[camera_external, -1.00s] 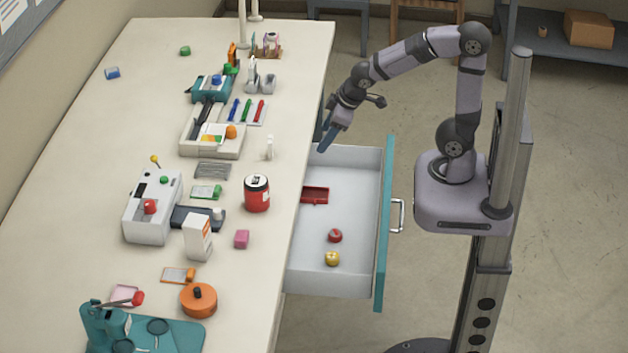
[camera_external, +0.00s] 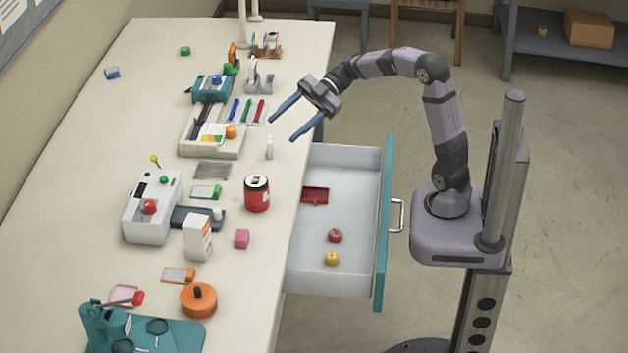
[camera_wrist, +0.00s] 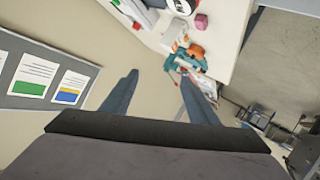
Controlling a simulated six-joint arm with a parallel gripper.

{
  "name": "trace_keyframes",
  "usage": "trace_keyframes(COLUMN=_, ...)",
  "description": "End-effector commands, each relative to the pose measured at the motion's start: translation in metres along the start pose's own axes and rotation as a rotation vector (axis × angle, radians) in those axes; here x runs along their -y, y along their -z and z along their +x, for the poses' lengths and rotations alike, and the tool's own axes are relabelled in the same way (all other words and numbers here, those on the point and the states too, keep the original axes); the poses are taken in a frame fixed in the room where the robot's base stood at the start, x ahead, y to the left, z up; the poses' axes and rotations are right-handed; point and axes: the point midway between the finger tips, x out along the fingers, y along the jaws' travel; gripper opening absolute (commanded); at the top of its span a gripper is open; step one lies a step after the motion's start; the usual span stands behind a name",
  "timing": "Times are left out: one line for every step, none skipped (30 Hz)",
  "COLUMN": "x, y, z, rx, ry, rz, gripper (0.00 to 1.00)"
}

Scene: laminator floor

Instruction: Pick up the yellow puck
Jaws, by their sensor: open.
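The yellow puck (camera_external: 332,258) lies in the open drawer (camera_external: 322,275), close to the drawer's front end in the outside view. A red puck (camera_external: 335,236) lies just behind it. My gripper (camera_external: 281,130) is open and empty, its two blue fingers spread above the far right part of the bench. It is well apart from the yellow puck, above and behind the drawer. In the wrist view my open fingers (camera_wrist: 162,85) show against the wall and bench, and I cannot make out the yellow puck there.
A red tray (camera_external: 315,195) sits deeper in the drawer. The drawer's teal front (camera_external: 384,230) stands up on the right. On the bench (camera_external: 262,290) are a red can (camera_external: 257,193), a white box (camera_external: 198,237), a pink cube (camera_external: 242,239) and an orange pot (camera_external: 198,300).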

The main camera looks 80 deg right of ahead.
Motion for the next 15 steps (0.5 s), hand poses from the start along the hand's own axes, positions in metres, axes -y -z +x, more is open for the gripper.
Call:
trace_keyframes(x=0.015, y=-0.010, z=-0.006, rx=-0.009, ry=0.061, rz=0.014, gripper=0.54)
trace_keyframes(x=0.024, y=-0.012, z=-0.010, rx=-0.014, ry=0.097, rz=0.024, gripper=0.54)
trace_keyframes(x=0.035, y=-0.015, z=-0.015, rx=-0.021, ry=0.145, rz=0.038, gripper=0.54)
trace_keyframes(x=0.042, y=-0.017, z=-0.019, rx=-0.025, ry=0.176, rz=0.048, gripper=0.54)
trace_keyframes(x=0.049, y=-0.019, z=-0.024, rx=-0.028, ry=0.207, rz=0.059, gripper=0.54)
trace_keyframes(x=0.057, y=-0.021, z=-0.029, rx=-0.031, ry=0.242, rz=0.071, gripper=0.54)
trace_keyframes(x=0.063, y=-0.023, z=-0.033, rx=-0.035, ry=0.270, rz=0.083, gripper=0.54)
trace_keyframes(x=0.069, y=-0.025, z=-0.037, rx=-0.037, ry=0.295, rz=0.095, gripper=0.54)
trace_keyframes(x=0.076, y=-0.027, z=-0.043, rx=-0.040, ry=0.327, rz=0.110, gripper=0.54)
trace_keyframes(x=0.082, y=-0.028, z=-0.047, rx=-0.041, ry=0.351, rz=0.120, gripper=0.54)
trace_keyframes(x=0.086, y=-0.029, z=-0.051, rx=-0.043, ry=0.373, rz=0.130, gripper=0.54)
trace_keyframes(x=0.093, y=-0.031, z=-0.056, rx=-0.044, ry=0.403, rz=0.147, gripper=0.54)
trace_keyframes(x=0.098, y=-0.032, z=-0.060, rx=-0.046, ry=0.423, rz=0.159, gripper=0.54)
trace_keyframes(x=0.102, y=-0.034, z=-0.065, rx=-0.047, ry=0.444, rz=0.171, gripper=0.54)
trace_keyframes(x=0.108, y=-0.035, z=-0.070, rx=-0.048, ry=0.472, rz=0.186, gripper=0.54)
